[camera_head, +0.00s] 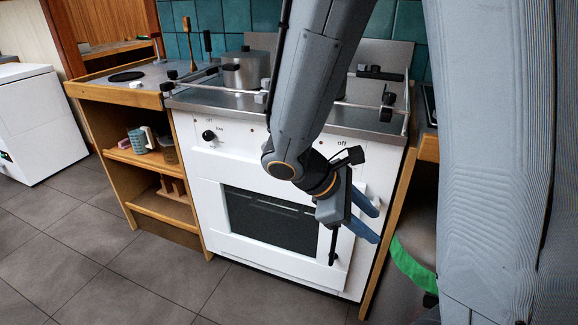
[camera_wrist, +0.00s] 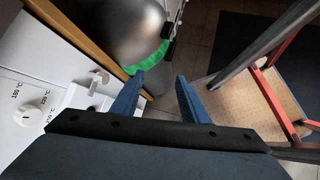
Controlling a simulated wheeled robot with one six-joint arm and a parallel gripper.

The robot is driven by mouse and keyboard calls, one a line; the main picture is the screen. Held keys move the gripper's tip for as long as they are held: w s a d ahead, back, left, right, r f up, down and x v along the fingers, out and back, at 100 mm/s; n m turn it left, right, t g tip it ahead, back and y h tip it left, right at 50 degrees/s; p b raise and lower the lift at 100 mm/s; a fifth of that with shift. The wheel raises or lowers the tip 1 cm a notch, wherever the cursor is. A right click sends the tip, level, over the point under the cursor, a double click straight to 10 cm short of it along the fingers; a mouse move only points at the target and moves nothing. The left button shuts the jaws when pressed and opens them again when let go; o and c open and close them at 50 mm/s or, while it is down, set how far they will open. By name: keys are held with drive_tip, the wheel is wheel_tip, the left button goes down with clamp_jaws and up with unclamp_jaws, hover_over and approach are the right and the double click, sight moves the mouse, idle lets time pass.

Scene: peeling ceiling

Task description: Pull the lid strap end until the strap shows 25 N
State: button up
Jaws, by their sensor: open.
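My gripper (camera_head: 372,222) hangs in front of the white stove (camera_head: 205,165), right of the oven window. Its two blue fingers are apart with nothing between them, as the wrist view (camera_wrist: 158,92) also shows. A metal pot (camera_head: 245,72) with a flat lid stands on the stove top, partly behind my arm. Black clamps and thin rails (camera_head: 225,90) are around the stove top. I cannot make out a lid strap, its end or a force reading in either view.
A grey rounded bin with a green band (camera_head: 412,262) stands right of the stove; it also shows in the wrist view (camera_wrist: 125,30). A red-framed chair (camera_wrist: 265,90) is at right there. An open wooden shelf unit (camera_head: 160,200) is left of the stove. Floor in front is clear.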

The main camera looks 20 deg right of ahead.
drive_tip(key=w+f+n+t+h+b, duration=0.1)
drive_tip(key=w+n+t+h+b, duration=0.2)
drive_tip(key=w+n, duration=0.35)
drive_tip(key=w+a+n+t+y+b, duration=0.1)
drive_tip(key=w+a+n+t+b, duration=0.2)
drive_tip(key=w+a+n+t, duration=0.5)
drive_tip(key=w+a+n+t+b, duration=0.25)
drive_tip(key=w+a+t, duration=0.25)
drive_tip(key=w, duration=0.6)
drive_tip(key=x, duration=0.7)
drive_tip(key=shift+w, duration=0.4)
drive_tip(key=shift+f, duration=0.1)
clamp_jaws()
